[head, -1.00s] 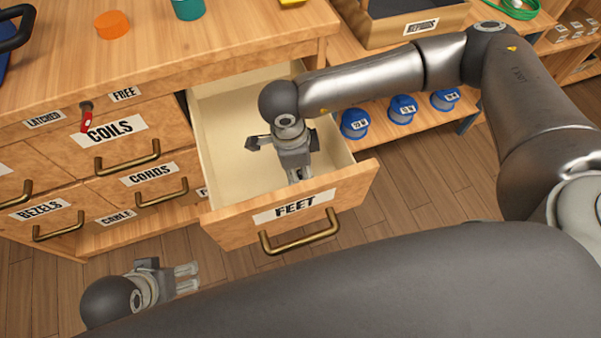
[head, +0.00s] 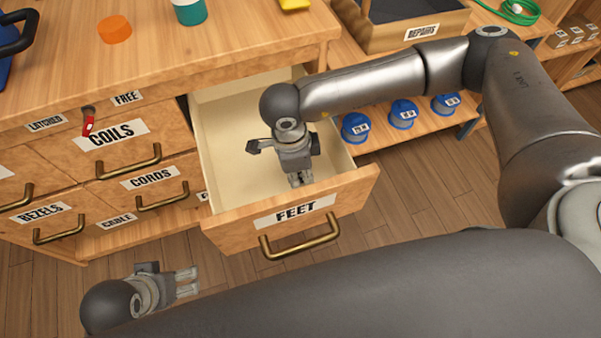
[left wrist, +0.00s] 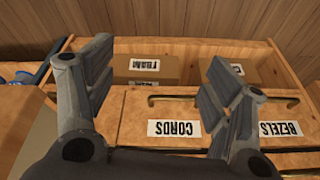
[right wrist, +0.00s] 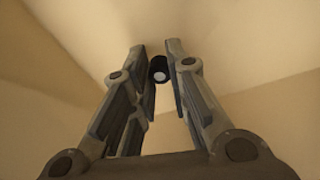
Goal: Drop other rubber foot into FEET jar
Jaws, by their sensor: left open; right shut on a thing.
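A small black rubber foot (right wrist: 158,68) with a pale centre sits between the fingertips of my right gripper (right wrist: 162,62) in the right wrist view. In the head view my right gripper (head: 300,180) points down inside the open drawer labelled FEET (head: 222,222), near its front wall, and the foot is hidden there. My left gripper (head: 188,282) is open and empty, low in front of the cabinet. Its spread fingers also show in the left wrist view (left wrist: 158,85). The only FEET label I can read is on the drawer front; I cannot identify a FEET jar.
Several blue containers (head: 403,113) with unreadable labels stand on a low shelf right of the drawer. The COILS (head: 130,150) and CORDS (head: 155,187) drawers are shut. An orange disc (head: 114,30) and a teal-and-white container (head: 190,10) are on the worktop. A REPAIRS box (head: 440,22) stands at the upper right.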

